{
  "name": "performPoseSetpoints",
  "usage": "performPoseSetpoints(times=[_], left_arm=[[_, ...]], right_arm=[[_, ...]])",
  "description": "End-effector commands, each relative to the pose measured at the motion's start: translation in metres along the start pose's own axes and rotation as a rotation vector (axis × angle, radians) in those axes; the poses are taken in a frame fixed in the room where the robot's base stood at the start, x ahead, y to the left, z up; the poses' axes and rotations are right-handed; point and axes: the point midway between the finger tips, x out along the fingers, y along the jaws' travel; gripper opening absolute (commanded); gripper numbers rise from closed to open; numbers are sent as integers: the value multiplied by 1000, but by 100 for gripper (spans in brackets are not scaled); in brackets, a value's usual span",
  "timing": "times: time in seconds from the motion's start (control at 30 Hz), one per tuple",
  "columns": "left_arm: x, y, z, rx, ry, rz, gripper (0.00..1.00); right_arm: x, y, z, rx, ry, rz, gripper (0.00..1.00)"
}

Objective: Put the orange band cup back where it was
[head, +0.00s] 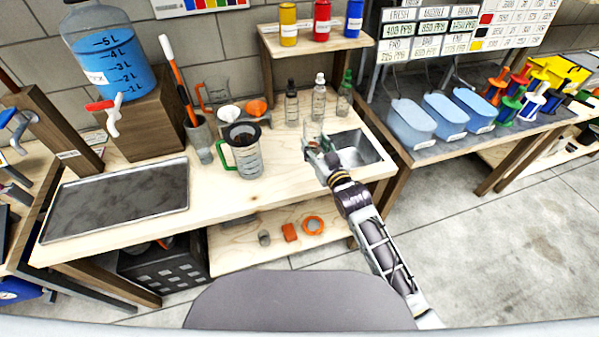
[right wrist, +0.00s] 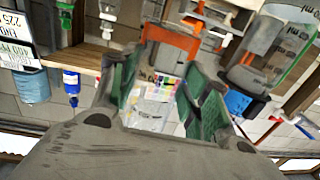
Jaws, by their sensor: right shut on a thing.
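The orange band cup (right wrist: 154,100) is clear, and its orange band (right wrist: 172,38) shows at the far end in the right wrist view. My right gripper (right wrist: 165,100) is shut on it, with a green pad on each side of the cup. In the head view my right gripper (head: 318,148) holds the cup (head: 312,129) at the left edge of the metal sink (head: 362,149). The fingers partly hide the cup there, and I cannot tell whether it touches the bench. My left gripper is not in view.
The wooden bench (head: 215,205) holds a green-handled pitcher (head: 245,157), several dropper bottles (head: 319,100), funnels (head: 257,107) and a dark tray (head: 120,202). A blue water tank (head: 108,60) stands on a wooden block at left. Bare wood lies between pitcher and gripper.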

Motion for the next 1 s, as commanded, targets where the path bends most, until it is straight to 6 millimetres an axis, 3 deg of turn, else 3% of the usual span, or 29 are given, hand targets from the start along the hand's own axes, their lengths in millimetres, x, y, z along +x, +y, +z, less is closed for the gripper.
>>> performPoseSetpoints(times=[0.23,0.5,1.0], left_arm=[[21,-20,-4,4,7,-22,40],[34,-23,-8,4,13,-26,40],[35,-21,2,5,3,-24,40]], right_arm=[[24,-18,5,-7,2,-62,16],[40,-31,10,-7,0,-106,16],[44,-34,9,-5,0,-116,16]])
